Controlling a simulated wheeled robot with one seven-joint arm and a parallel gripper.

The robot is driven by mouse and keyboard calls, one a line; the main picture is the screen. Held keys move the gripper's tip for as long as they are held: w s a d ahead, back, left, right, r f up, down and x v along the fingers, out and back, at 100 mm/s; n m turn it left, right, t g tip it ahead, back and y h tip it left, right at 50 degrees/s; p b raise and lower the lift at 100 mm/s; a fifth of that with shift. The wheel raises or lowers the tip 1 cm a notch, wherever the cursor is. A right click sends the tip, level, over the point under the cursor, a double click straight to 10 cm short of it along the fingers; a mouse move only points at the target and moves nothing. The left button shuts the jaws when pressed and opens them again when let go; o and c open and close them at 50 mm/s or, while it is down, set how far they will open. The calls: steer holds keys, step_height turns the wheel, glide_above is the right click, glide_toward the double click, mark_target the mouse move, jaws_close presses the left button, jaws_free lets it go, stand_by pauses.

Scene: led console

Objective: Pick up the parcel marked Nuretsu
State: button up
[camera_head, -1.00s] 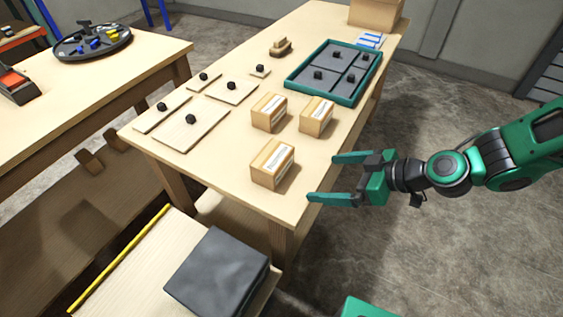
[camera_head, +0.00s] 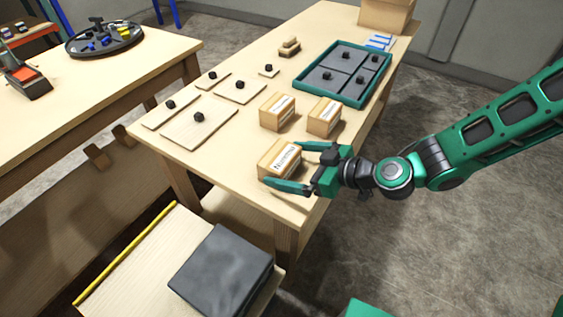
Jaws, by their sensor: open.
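The parcel marked Nuretsu (camera_head: 279,160) is a small cardboard box with a white label on its side. It sits on the wooden table near the front right edge. My gripper (camera_head: 296,168) is open, with its two green fingers on either side of the parcel, one beyond it and one in front of it. I cannot tell whether the fingers touch the box. Two similar parcels, one at the left (camera_head: 277,111) and one at the right (camera_head: 324,117), stand farther back; their labels are too small to read.
A green-rimmed tray (camera_head: 300,83) with dark knobbed panels lies behind the parcels. Thin wooden plates with black knobs, such as a large one (camera_head: 187,133), lie to the left. A dark grey block (camera_head: 220,268) sits on a lower surface in front. Table space left of the parcel is clear.

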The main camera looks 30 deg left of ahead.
steer(key=shift+x, duration=1.75)
steer(key=c, duration=1.3)
